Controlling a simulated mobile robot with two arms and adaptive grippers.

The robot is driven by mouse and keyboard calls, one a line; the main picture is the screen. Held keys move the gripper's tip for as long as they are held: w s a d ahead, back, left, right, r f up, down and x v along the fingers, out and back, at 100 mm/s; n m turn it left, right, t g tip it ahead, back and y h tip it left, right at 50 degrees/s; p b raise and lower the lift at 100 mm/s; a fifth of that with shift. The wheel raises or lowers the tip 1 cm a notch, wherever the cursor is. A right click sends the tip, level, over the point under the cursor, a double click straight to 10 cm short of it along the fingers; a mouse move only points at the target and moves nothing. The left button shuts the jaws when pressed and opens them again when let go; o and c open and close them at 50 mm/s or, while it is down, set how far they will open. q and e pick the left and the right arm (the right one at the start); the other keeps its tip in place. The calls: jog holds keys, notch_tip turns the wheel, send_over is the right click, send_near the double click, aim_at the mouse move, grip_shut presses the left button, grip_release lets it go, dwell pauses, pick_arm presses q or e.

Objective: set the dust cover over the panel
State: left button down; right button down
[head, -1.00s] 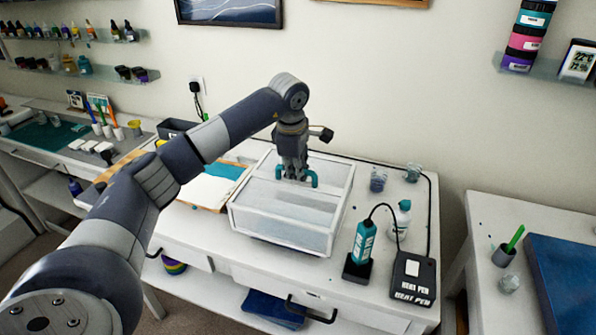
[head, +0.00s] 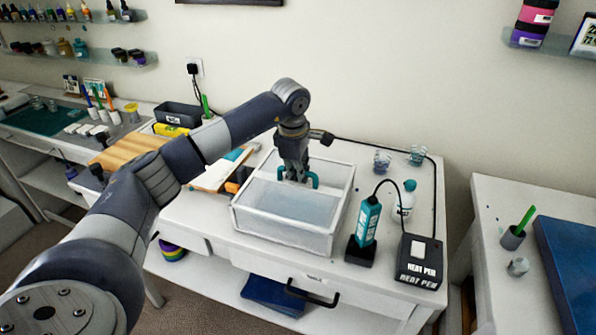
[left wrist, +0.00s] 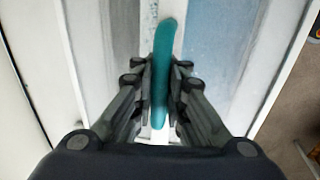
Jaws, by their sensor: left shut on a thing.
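The dust cover (head: 337,230) is a clear box with white edges and a teal handle on top. It is at the front of the white table in the head view. My left gripper (head: 296,180) points down and is shut on the teal handle, which also shows between the fingers in the left wrist view (left wrist: 161,75). The cover looks level; I cannot tell whether it touches the table. A pale blue area shows through it, and I cannot tell whether this is the panel. My right gripper is not in view.
The heat pen (head: 367,225) stands in its holder right of the cover, near its control box (head: 420,260), a white bottle (head: 406,200) and small cups (head: 382,162). A white and teal board (head: 215,177) lies left of the cover. A wooden board (head: 135,150) is further left.

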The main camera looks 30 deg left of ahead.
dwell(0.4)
pick_arm(q)
jog(key=c, duration=1.5)
grip_release()
jog(key=shift+c, duration=0.2)
jog(key=shift+s+r, duration=0.1)
jog(key=shift+r, duration=0.25)
notch_tip(320, 180, up, 11)
jog(key=s, duration=0.2)
jog(key=shift+d, duration=0.25)
jog(key=shift+s, duration=0.15)
